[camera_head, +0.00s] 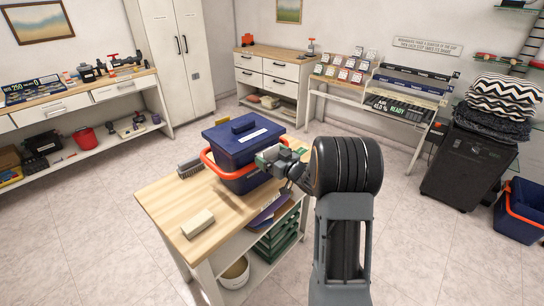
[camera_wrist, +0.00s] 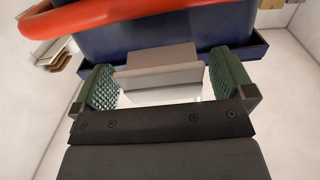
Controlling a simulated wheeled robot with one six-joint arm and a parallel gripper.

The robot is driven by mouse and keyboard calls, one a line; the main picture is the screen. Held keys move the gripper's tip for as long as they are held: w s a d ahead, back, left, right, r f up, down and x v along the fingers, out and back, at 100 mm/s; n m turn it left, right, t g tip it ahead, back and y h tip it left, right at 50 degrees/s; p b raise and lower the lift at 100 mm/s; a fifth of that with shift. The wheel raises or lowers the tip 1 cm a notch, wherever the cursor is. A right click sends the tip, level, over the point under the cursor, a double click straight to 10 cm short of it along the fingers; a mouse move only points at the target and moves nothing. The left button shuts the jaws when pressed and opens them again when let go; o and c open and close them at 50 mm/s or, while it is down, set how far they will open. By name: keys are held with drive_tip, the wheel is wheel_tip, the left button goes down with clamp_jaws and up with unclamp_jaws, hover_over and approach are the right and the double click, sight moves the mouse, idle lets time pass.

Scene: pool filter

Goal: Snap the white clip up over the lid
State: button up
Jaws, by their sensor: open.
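A dark blue box (camera_head: 235,180) with a blue lid (camera_head: 225,135) and an orange-red handle (camera_head: 207,165) stands on a wooden-topped table. My gripper (camera_head: 272,157) is at the box's right side, just below the lid's edge. In the wrist view my gripper (camera_wrist: 160,88) is open, with a green pad on each side of the white clip (camera_wrist: 158,60). The clip lies against the blue box wall; whether a pad touches it I cannot tell. The orange handle (camera_wrist: 95,15) crosses the top of the wrist view. My gripper partly hides the clip in the head view.
On the table (camera_head: 160,200) lie a pale block (camera_head: 198,223) and a brush (camera_head: 189,168). A purple item (camera_head: 268,209) is at the table's right side, above green crates (camera_head: 278,240). A white bucket (camera_head: 235,273) is underneath. The floor to the left is clear.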

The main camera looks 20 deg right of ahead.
sight(263, 150)
drive_tip(key=c, duration=0.8)
wheel_tip(263, 150, up, 2)
drive_tip(key=g+p, duration=0.2)
drive_tip(key=p, duration=0.5)
drive_tip(key=shift+r+h, duration=0.2)
drive_tip(key=shift+h, duration=0.2)
drive_tip(key=g+p, duration=0.1)
drive_tip(key=p, duration=0.3)
drive_tip(key=r+g+p, duration=0.1)
drive_tip(key=p, duration=0.3)
drive_tip(key=shift+w+r+g+h, duration=0.1)
drive_tip(key=shift+w+g+h, duration=0.1)
drive_tip(key=shift+g+h, duration=0.2)
drive_tip(key=shift+w+a+g+p, duration=0.1)
drive_tip(key=shift+g+p, duration=0.4)
drive_tip(key=shift+p, duration=0.5)
drive_tip(key=shift+w+g+h+p, duration=0.15)
drive_tip(key=shift+g+h+p, duration=0.35)
drive_tip(key=shift+p, duration=0.4)
drive_tip(key=shift+w+a+g+h+p, duration=0.1)
drive_tip(key=shift+w+g+h+p, duration=0.1)
drive_tip(key=shift+g, duration=0.4)
drive_tip(key=shift+w+g+h+p, duration=0.1)
drive_tip(key=shift+g+p, duration=0.05)
drive_tip(key=shift+g, duration=0.45)
